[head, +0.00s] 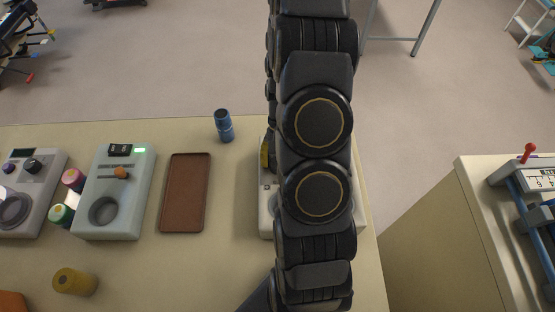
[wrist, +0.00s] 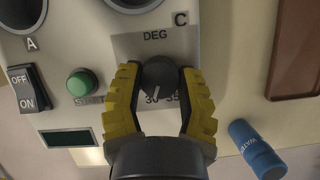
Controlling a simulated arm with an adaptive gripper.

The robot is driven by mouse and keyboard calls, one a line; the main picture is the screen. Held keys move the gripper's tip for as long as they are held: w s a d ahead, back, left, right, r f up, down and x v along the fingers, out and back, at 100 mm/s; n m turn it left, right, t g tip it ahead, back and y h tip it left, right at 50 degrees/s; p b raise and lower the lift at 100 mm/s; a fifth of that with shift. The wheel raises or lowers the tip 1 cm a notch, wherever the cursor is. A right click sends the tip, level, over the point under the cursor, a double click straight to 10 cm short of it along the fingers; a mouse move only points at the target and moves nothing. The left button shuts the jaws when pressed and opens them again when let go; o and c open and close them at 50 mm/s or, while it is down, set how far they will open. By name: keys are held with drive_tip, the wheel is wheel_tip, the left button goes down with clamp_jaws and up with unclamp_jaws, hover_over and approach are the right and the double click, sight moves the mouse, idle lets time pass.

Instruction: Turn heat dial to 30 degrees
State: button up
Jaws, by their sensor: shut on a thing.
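The heat dial (wrist: 158,72) is a dark round knob under the word DEG on a grey plate in the wrist view. A pale pointer line on it points down and slightly left, toward the printed 30; 35 is printed to the right. My gripper (wrist: 159,78) has its two yellow ribbed fingers on either side of the dial, shut on it. The pale device (head: 265,215) carrying the dial also shows in the head view, mostly covered by my arm. The dial is hidden there, and only a bit of yellow finger shows.
Beside the dial are a green START button (wrist: 82,83), an OFF/ON switch (wrist: 29,88) and a dark display (wrist: 68,138). A blue cylinder (head: 223,126) and a brown tray (head: 186,192) are left of the device. Another device (head: 128,175) stands farther left.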

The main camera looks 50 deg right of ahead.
idle(0.4)
drive_tip(key=o, duration=1.1)
drive_tip(key=shift+o, duration=0.2)
drive_tip(key=v, duration=1.2)
drive_tip(key=shift+a, duration=0.1)
